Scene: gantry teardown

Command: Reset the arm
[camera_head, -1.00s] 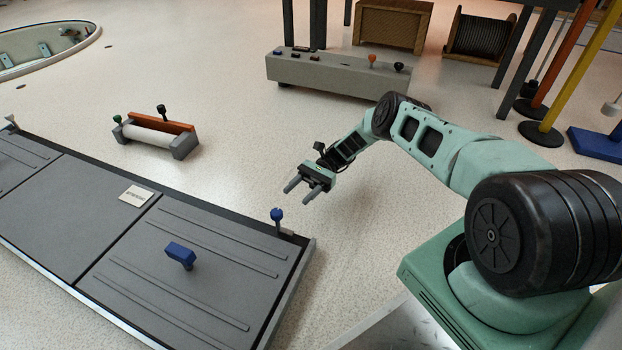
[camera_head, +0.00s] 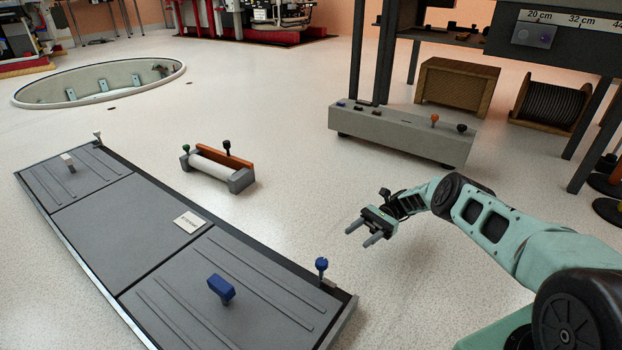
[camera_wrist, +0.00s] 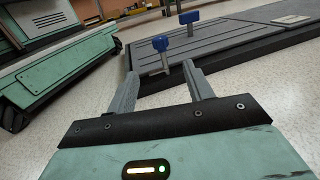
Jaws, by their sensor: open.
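My gripper (camera_head: 365,232) is open and empty in the head view. It hangs in free space to the right of the grey panel (camera_head: 110,222), and my arm reaches in from the right edge. In the wrist view my gripper (camera_wrist: 160,80) shows two grey fingers spread apart with nothing between them. Beyond the fingers are a blue knob on a post (camera_wrist: 160,44) and a blue handle (camera_wrist: 189,17) on the panel. In the head view the same blue knob (camera_head: 321,265) stands at the panel's right corner, and the blue handle (camera_head: 221,289) stands on its near section.
A roller unit (camera_head: 215,168) with an orange bar lies on the floor behind the panel. A long grey control box (camera_head: 390,132) stands behind my gripper. A round pit (camera_head: 100,80) opens at the back left.

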